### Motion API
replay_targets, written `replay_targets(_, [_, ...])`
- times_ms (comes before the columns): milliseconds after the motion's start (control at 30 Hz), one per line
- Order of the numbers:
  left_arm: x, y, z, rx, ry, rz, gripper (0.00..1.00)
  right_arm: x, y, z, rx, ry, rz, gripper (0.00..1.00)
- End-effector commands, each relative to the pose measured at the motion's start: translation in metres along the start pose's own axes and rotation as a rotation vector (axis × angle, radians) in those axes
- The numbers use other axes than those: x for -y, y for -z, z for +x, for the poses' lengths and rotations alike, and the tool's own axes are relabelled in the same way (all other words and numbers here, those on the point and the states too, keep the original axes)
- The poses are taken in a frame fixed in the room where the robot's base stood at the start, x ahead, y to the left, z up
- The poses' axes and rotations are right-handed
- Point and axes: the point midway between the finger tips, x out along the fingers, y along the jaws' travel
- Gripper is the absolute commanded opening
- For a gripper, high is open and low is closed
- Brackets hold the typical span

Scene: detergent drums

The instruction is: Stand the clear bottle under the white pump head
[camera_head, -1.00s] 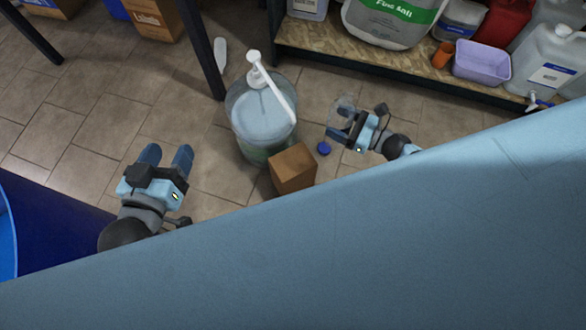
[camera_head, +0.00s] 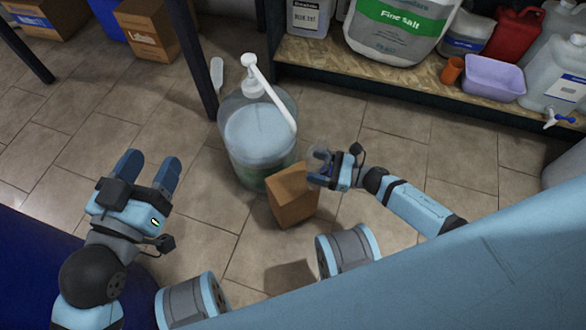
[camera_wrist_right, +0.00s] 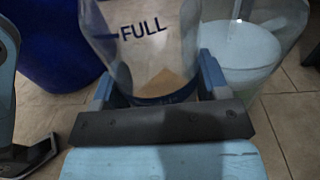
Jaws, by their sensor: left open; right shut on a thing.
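The clear bottle (camera_head: 318,159) is held in my right gripper (camera_head: 328,172), which is shut on it. In the right wrist view the bottle (camera_wrist_right: 150,35) looks upright, with a dark FULL mark, between the fingers (camera_wrist_right: 158,92). The white pump head (camera_head: 253,85) tops a clear drum (camera_head: 258,140) of pale liquid. Its long white spout slants down to the right, ending over the drum's right side. The bottle is right of the spout end and above the box's right edge, apart from the spout. My left gripper (camera_head: 148,178) is open and empty, left of the drum.
A cardboard box (camera_head: 293,197) stands on the floor against the drum's front right. A shelf (camera_head: 400,85) with a fine salt bag, a purple tub and jugs runs along the back right. A dark post (camera_head: 192,60) stands behind left. Tiled floor is open at right.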

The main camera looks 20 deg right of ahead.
Motion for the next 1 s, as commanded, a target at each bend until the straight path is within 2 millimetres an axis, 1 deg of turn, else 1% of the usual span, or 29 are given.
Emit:
replay_targets(33, [0.002, -0.003, 0.001, -0.012, 0.0, 0.019, 0.6, 0.001, 0.002, 0.015, 0.004, -0.001, -0.001, 0.42])
replay_targets(100, [0.004, -0.002, 0.002, -0.024, 0.002, 0.044, 0.6, 0.001, 0.002, 0.03, 0.004, 0.0, -0.001, 0.42])
replay_targets(200, [0.006, -0.001, 0.003, -0.036, 0.003, 0.071, 0.6, 0.001, 0.001, 0.047, 0.002, 0.0, -0.001, 0.42])
replay_targets(367, [0.008, 0.002, 0.004, -0.051, 0.004, 0.091, 0.6, 0.0, 0.0, 0.059, 0.001, 0.001, 0.001, 0.42])
replay_targets(500, [0.008, 0.0, 0.004, -0.058, 0.006, 0.101, 0.6, 0.0, 0.001, 0.071, 0.002, 0.0, 0.0, 0.42])
replay_targets(633, [0.012, -0.011, 0.004, -0.079, 0.014, 0.154, 0.6, 0.0, 0.028, 0.071, -0.001, 0.002, 0.003, 0.42])
replay_targets(700, [0.016, -0.009, 0.007, -0.101, 0.015, 0.203, 0.6, 0.0, 0.036, 0.071, -0.001, 0.002, 0.003, 0.42])
replay_targets(833, [0.021, 0.008, 0.01, -0.141, 0.013, 0.257, 0.6, 0.0, 0.036, 0.071, 0.0, 0.001, 0.0, 0.42])
replay_targets(1000, [0.02, 0.011, 0.008, -0.144, 0.01, 0.258, 0.6, 0.0, 0.035, 0.071, 0.0, 0.001, 0.001, 0.42])
